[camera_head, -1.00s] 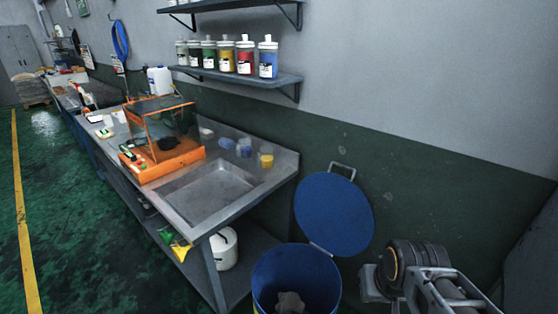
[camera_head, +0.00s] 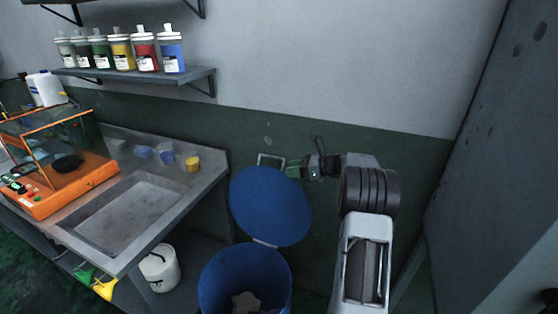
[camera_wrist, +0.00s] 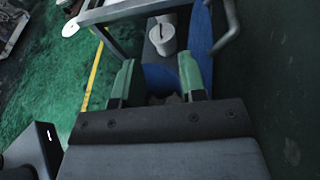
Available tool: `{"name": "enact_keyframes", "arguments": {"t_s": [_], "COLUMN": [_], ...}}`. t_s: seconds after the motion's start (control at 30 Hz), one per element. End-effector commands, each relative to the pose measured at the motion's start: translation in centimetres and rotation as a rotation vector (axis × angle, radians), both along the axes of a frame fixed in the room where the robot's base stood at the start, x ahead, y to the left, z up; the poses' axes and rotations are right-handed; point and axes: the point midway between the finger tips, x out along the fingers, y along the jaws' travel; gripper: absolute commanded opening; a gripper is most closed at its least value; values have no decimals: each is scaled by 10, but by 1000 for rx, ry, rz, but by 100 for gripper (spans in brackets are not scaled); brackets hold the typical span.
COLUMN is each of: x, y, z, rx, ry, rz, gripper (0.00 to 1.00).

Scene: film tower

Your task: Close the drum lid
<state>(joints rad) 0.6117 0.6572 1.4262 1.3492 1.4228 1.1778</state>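The blue drum (camera_head: 240,285) stands at the bottom middle of the head view, its mouth open and a crumpled brownish thing inside. Its round blue lid (camera_head: 270,208) is raised, hinged at the drum's rim. A grey metal handle (camera_head: 268,157) projects from the lid's top edge. My gripper (camera_head: 291,168) is just right of the handle. In the wrist view my gripper's green fingers (camera_wrist: 158,76) are apart, with nothing visibly held. There the lid (camera_wrist: 201,32) appears nearly edge-on, right of the fingers, beside the bent handle (camera_wrist: 231,25). Contact with the handle cannot be told.
The metal bench (camera_head: 205,185) with a sink stands left of the drum, carrying an orange-framed box (camera_head: 60,195). A white bucket (camera_head: 160,268) is under it. A shelf (camera_head: 195,77) of bottles is on the wall above. A grey wall (camera_head: 490,190) bounds the right.

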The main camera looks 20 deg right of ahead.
Motion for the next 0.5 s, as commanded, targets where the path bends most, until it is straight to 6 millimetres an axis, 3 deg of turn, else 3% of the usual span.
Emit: {"name": "enact_keyframes", "arguments": {"t_s": [0.03, 0.2, 0.33, 0.5], "x": [6, 14, 17, 31], "y": [-22, -69, -84, -75], "z": [-8, -17, -20, -20], "rx": [82, 284, 357, 380], "ry": [14, 30, 32, 32], "rz": [-50, -150, -180, -188], "gripper": [38, 38, 38, 38]}}
